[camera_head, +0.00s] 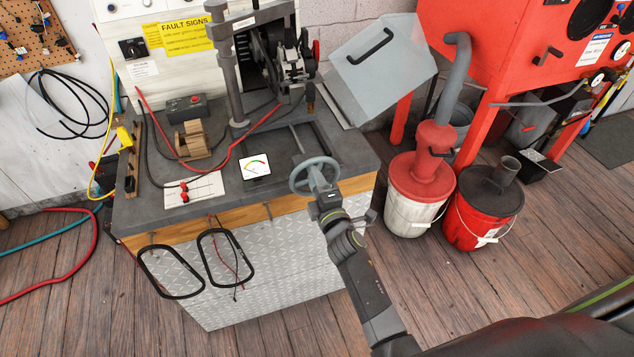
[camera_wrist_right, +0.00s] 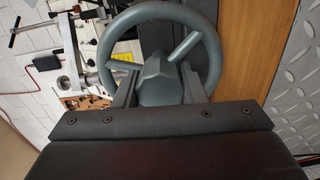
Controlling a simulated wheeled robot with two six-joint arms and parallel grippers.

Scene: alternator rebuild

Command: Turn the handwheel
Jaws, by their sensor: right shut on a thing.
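The grey handwheel (camera_head: 303,184) is at the front right edge of the workbench. My right gripper (camera_head: 321,192) reaches it from the front right. In the right wrist view the wheel (camera_wrist_right: 208,28) fills the upper middle, with its rim, spokes and hub showing. The fingers of my right gripper (camera_wrist_right: 158,88) stand on both sides of the hub, inside the rim, and are shut on the handwheel. The lower part of the rim is hidden behind the gripper body. My left gripper is not in view.
The bench top (camera_head: 325,155) carries a small meter (camera_head: 255,168), a wooden-sided coil (camera_head: 192,139) and loose leads. Two black loops (camera_head: 224,257) hang at its front. A white bucket (camera_head: 408,220) and a red bucket (camera_head: 477,232) stand right of the bench. The front floor is clear.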

